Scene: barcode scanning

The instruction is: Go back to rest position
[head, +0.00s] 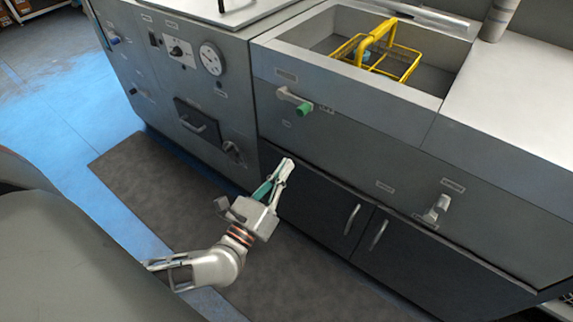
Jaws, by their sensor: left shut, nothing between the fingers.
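My left gripper (285,168) is in the middle of the head view, held out in front of the grey counter's lower front. It is shut with nothing between its fingers, and its fingertips point up toward the counter. My left arm comes in from the lower left. My right gripper is not in view.
A grey counter (345,147) runs across the view, with a sink holding a yellow wire basket (408,66). A green-tipped handle (303,108) and a lever (436,208) stick out from its front. Cabinet doors have handles (378,235). A dark mat (150,180) lies on the floor.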

